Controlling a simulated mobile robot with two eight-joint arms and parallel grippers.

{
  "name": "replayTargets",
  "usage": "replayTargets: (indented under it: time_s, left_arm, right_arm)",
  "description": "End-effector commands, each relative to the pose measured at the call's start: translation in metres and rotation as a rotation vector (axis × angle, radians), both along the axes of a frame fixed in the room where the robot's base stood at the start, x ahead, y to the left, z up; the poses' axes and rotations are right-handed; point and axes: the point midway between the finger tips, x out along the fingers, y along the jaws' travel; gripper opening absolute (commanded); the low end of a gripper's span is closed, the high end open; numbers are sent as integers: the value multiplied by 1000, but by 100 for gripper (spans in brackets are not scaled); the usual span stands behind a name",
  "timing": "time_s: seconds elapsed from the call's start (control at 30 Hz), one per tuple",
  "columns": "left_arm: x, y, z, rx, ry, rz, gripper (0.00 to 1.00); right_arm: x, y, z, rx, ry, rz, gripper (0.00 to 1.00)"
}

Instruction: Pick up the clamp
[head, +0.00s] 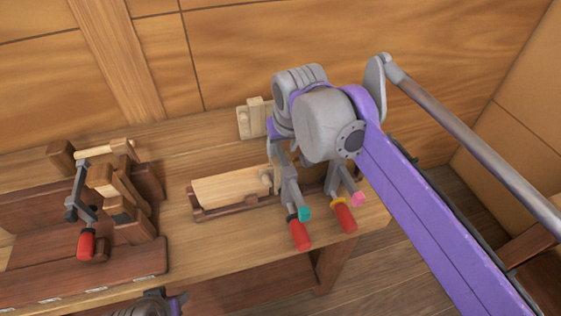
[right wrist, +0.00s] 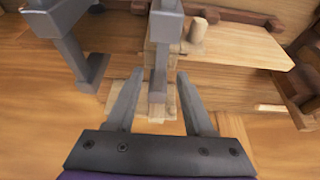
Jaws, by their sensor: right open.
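Two grey clamps with red handles hang at the bench's right end in the head view. One clamp (head: 291,195) has a teal tip; the other clamp (head: 340,195) has a yellow collar and pink tip. A third red-handled clamp (head: 79,205) is at the left on a wooden assembly. My right gripper (right wrist: 160,85) is open, pointing down at the right-end clamps. In the right wrist view a grey clamp bar (right wrist: 160,55) lies between its fingers, with no visible grip. Another clamp bar (right wrist: 68,45) is left of them. In the head view my right arm hides the fingers.
A pale board (head: 232,188) lies in a dark wooden holder beside the clamps. A small wooden block piece (head: 254,119) stands behind, near the wall. The bench (head: 180,225) has clear wood between the left assembly and the board.

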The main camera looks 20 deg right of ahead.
Motion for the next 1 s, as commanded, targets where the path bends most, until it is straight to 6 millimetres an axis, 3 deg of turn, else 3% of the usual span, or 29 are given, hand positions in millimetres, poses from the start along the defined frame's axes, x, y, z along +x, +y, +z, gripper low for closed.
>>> replayTargets:
  time_s: [0.2,0.43,0.73,1.0]
  left_arm:
    - [0,0,-3,0,1,0,50]
    - [0,0,-3,0,1,0,50]
    - [0,0,-3,0,1,0,50]
    - [0,0,-3,0,1,0,50]
  right_arm:
    - [10,0,-23,0,0,0,52]
    - [10,0,-25,0,1,0,52]
    - [10,0,-26,0,3,0,0]
    - [9,0,-26,0,3,0,0]
